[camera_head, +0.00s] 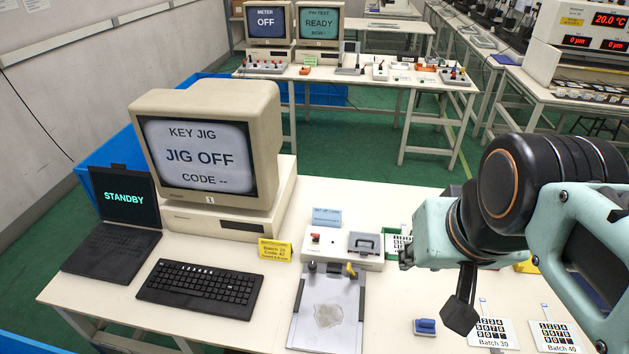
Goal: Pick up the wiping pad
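A small blue pad with a raised dark blue grip (425,326), which looks like the wiping pad, lies on the white table to the right of the jig plate. My gripper (460,310) hangs over the right part of the table, just right of the pad in the picture. One dark finger end shows below the mint-green wrist; the rest is hidden by my arm, so its opening is unclear. No object shows in it.
A jig plate (312,338) with a grey smudge lies in front of a switch box (320,244). Keyboard (200,288), laptop (112,248) and monitor (212,150) fill the left. Keypad cards (490,333) lie right of the pad. Bare table surrounds the pad.

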